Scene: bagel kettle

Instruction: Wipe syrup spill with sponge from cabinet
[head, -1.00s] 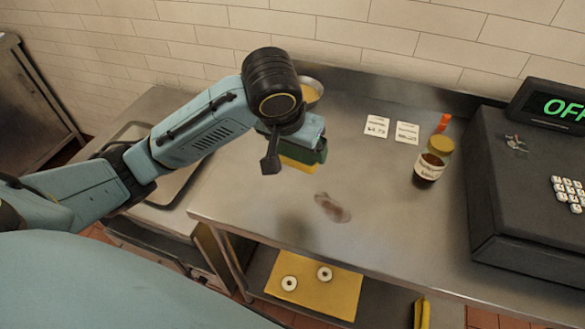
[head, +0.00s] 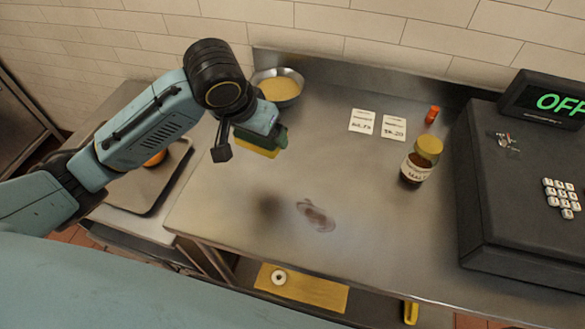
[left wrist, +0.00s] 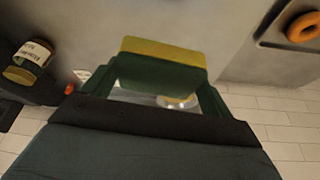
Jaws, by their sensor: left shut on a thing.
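The brown syrup spill (head: 316,214) is a smear on the steel counter, right of and below my left gripper in the head view. My left gripper (head: 262,130) is shut on a sponge (head: 257,147) with a green side and a yellow side. It holds the sponge above the counter, with a dark shadow on the steel below. The left wrist view also shows the sponge (left wrist: 162,55) between the green fingers. A jar with a yellow lid and brown contents (head: 417,162) stands on the counter to the right. My right gripper is not in view.
A metal bowl (head: 277,87) with yellowish contents stands by the wall behind the gripper. Two price cards (head: 377,124) and an orange-capped item (head: 432,115) are at the back. A black cash register (head: 520,180) fills the right. A yellow board with a ring (head: 310,289) lies on the lower shelf.

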